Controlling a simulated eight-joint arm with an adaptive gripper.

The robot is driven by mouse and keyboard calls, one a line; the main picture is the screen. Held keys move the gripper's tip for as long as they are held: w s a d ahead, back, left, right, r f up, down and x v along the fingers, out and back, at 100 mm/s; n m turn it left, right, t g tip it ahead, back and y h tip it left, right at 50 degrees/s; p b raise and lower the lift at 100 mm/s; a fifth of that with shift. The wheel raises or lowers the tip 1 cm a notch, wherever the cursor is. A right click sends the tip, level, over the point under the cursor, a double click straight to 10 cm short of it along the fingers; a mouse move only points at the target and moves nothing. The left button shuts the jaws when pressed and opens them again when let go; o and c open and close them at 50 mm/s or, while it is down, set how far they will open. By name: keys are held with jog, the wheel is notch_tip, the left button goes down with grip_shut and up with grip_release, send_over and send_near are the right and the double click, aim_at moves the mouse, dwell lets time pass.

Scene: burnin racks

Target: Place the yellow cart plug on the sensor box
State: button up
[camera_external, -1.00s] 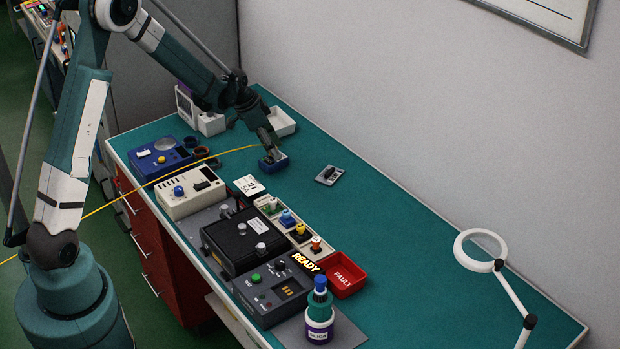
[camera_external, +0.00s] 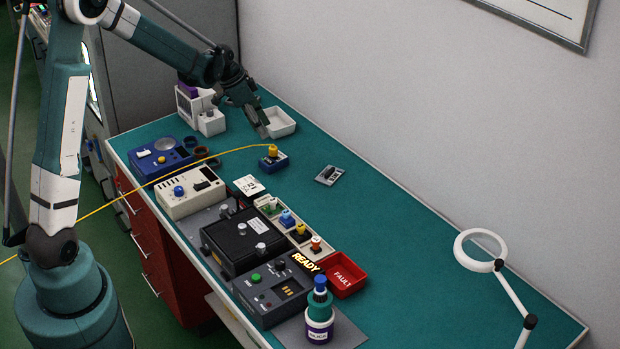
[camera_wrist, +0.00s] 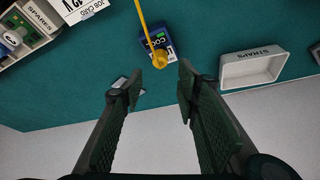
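The yellow plug (camera_external: 272,151) stands on a small blue box (camera_external: 274,164) on the teal bench, with a yellow cable (camera_external: 228,152) running off to the left from it. In the wrist view the yellow plug (camera_wrist: 160,59) shows at the near edge of the blue box (camera_wrist: 156,37), whose label is partly hidden. How deeply the plug is seated I cannot tell. My gripper (camera_external: 263,134) is above and behind the plug, clear of it. In the wrist view my gripper (camera_wrist: 156,80) is open, with nothing between its fingers.
A white straps tray (camera_external: 281,123) stands behind the box, and a small grey plate (camera_external: 329,175) lies to its right. A blue device (camera_external: 160,157), a beige device (camera_external: 185,192), a spares tray (camera_external: 292,233) and a red fault bin (camera_external: 346,279) stand around. The right bench is mostly clear.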

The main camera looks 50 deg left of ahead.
jog(key=shift+v, duration=0.95)
jog(key=shift+d+r, duration=0.1)
jog(key=s+d+r+n+t+y, duration=0.1)
jog(key=s+d+r+n, duration=0.1)
jog(key=s+d+r, duration=1.35)
jog(key=s+d+n+t, duration=0.1)
jog(key=s+d, duration=0.4)
jog(key=s, duration=0.6)
jog(key=s+d+n+t, duration=0.1)
jog(key=s+d, duration=0.5)
jog(key=s, duration=0.5)
jog(key=shift+y, duration=0.4)
